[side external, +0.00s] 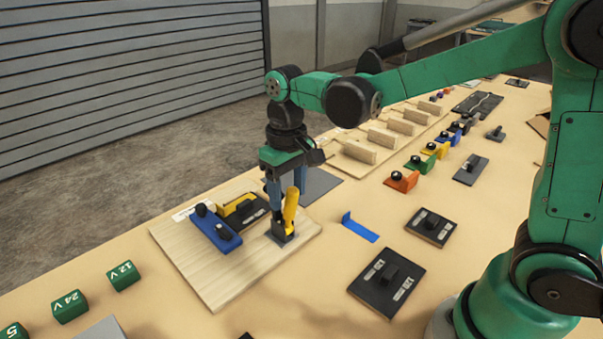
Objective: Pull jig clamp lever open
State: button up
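The jig is a light wooden board (200,262) at the left of the table. The clamp lever (290,208) is a yellow handle standing nearly upright on a small dark base (281,236) near the board's right side. My gripper (274,200) points down right at the lever, with its blue-grey fingers beside and partly behind the yellow handle. Whether the fingers touch or hold the handle cannot be made out. A blue bar with black knobs (213,228) and a yellow bracket on a dark plate (239,208) lie on the board left of the lever.
Green voltage blocks (123,275) stand at the front left. A blue bracket (360,228) and dark switch plates (386,281) lie right of the board. Coloured brackets with black knobs (401,180) and wooden racks (385,138) stand farther back. A grey plate (318,185) lies behind the lever.

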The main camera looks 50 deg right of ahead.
jog(key=o, duration=0.6)
jog(key=shift+c, duration=0.2)
jog(key=shift+r, duration=3.55)
jog(key=s+d+f+t, duration=0.3)
jog(key=s+f+t, duration=0.1)
jog(key=s+t, duration=0.3)
jog(key=shift+d, duration=0.15)
